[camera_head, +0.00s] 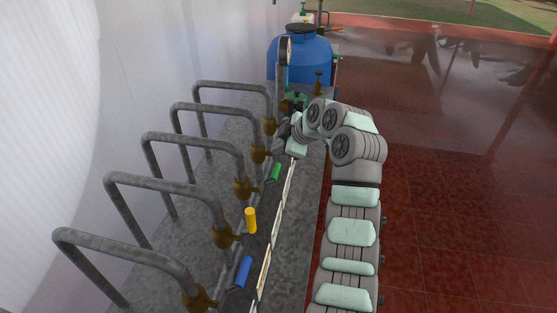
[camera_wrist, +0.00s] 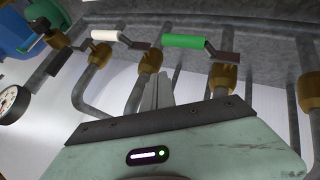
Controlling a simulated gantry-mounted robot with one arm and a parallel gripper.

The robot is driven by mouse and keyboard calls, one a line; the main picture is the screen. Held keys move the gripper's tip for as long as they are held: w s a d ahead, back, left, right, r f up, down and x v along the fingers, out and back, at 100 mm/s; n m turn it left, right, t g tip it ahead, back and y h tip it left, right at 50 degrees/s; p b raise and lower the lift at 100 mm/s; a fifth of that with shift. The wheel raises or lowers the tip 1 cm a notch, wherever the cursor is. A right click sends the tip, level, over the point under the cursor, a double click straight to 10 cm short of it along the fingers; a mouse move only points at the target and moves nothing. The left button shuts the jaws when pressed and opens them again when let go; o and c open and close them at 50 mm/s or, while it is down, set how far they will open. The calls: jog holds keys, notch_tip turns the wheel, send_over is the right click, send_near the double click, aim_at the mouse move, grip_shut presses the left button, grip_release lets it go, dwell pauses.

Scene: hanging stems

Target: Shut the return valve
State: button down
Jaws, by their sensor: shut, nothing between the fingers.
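A row of brass valves on grey pipes runs along the bench; one brass body (camera_head: 223,236) is clear in the head view. Lever handles there are blue (camera_head: 243,271), yellow (camera_head: 251,220) and green (camera_head: 276,172). In the wrist view I see the green handle (camera_wrist: 183,41), a white handle (camera_wrist: 105,36) and a dark handle (camera_wrist: 60,76) at left. I cannot tell which is the return valve. My gripper (camera_wrist: 158,90) is shut and empty, its fingers near the brass valve body (camera_wrist: 149,62) of the white handle. In the head view my arm partly hides the far valves.
Bent grey pipes (camera_head: 190,138) rise behind the valves, close to the wall. A blue tank (camera_head: 302,58) stands at the far end, with a round gauge (camera_head: 285,50) before it. The tiled floor (camera_head: 450,200) to the right is open.

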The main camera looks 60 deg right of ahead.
jog(key=s+d+r, duration=0.1)
jog(key=s+r, duration=0.4)
jog(key=r, duration=0.2)
jog(key=shift+d, duration=0.25)
